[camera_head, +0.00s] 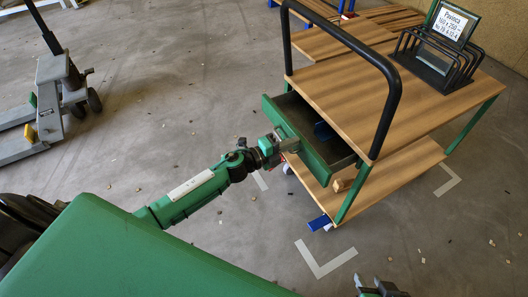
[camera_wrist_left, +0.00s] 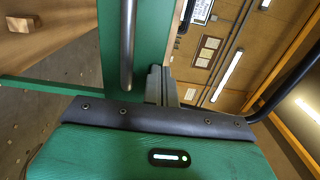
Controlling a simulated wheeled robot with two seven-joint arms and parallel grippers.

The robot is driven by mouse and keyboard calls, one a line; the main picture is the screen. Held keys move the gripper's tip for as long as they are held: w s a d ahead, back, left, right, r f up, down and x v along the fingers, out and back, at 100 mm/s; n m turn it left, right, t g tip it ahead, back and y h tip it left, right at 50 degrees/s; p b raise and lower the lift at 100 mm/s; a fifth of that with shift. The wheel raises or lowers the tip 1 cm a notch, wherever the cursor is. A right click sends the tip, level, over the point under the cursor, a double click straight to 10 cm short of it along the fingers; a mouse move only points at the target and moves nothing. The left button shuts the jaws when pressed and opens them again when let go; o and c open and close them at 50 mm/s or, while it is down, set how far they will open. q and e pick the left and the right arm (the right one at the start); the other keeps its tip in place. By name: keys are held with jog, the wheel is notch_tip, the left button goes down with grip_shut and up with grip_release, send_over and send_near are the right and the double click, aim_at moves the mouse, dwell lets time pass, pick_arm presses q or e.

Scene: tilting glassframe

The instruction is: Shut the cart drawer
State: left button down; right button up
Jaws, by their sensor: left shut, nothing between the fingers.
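The cart drawer (camera_head: 321,163) is a green-sided box under the cart's wooden top, and it stands partly pulled out toward my left arm. A dark blue item (camera_head: 324,131) lies inside it. My left gripper (camera_head: 289,143) is shut and empty, at the drawer's front panel; whether it touches is hard to tell. The left wrist view shows the grey fingers (camera_wrist_left: 160,85) close beside a green panel (camera_wrist_left: 109,45) with a metal bar handle (camera_wrist_left: 127,45). My right gripper (camera_head: 368,283) shows only at the bottom edge, its tips apart, far from the drawer.
The cart (camera_head: 365,85) has a black push handle (camera_head: 393,100), a lower shelf (camera_head: 402,172) and a black rack (camera_head: 440,60) with a sign on top. A pallet jack (camera_head: 55,85) stands at the left. White floor marks and small scraps surround the cart; the floor between is open.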

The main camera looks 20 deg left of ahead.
aim_at(303, 137)
pick_arm(q)
jog(key=x, duration=0.7)
jog(key=shift+w+d, duration=0.15)
jog(key=shift+w, duration=0.15)
jog(key=shift+w+d, duration=0.45)
jog(key=shift+w, duration=0.05)
